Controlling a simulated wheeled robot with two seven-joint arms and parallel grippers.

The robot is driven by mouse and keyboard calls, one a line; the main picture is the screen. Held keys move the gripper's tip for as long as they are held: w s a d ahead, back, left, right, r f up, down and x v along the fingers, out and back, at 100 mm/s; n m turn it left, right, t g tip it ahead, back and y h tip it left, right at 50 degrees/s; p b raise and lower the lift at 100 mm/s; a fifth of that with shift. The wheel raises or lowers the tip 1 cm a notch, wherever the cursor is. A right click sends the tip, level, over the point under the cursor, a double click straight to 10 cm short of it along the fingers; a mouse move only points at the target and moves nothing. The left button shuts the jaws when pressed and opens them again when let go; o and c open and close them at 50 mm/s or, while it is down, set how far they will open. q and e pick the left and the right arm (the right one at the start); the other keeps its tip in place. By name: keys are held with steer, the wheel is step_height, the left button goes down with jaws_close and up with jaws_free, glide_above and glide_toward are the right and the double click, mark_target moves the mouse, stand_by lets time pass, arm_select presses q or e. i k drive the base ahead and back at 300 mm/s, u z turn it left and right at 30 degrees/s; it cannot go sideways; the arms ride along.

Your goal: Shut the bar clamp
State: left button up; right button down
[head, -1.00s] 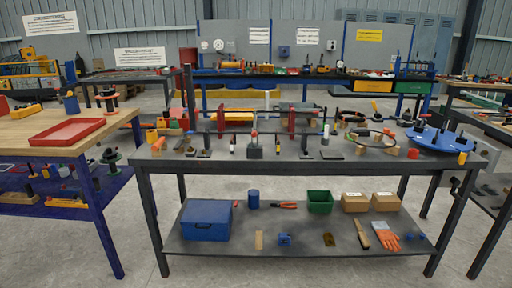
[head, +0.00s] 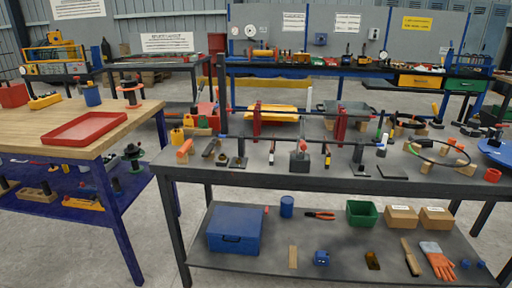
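No gripper of mine shows in the head view. On the dark grey workbench (head: 420,187) a long thin dark bar (head: 300,139) runs sideways, with two upright red pieces, a left one (head: 257,121) and a right one (head: 341,122), standing along it. This may be the bar clamp, but I cannot tell for certain, nor whether it is open or shut. In front of it stands a small grey block with a red top (head: 300,158). An orange-handled tool (head: 184,150) lies near the bench's left end.
A wooden-topped bench (head: 50,127) with a red tray (head: 86,128) stands at the left, a floor gap between the benches. The lower shelf holds a blue box (head: 238,228), a green bin (head: 362,212) and cartons (head: 402,217). A wire ring (head: 440,152) lies at the right.

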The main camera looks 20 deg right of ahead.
mark_target(303, 146)
steer(key=z, duration=0.25)
steer(key=i, duration=0.95)
steer(key=z, duration=0.75)
steer(key=i, duration=0.6)
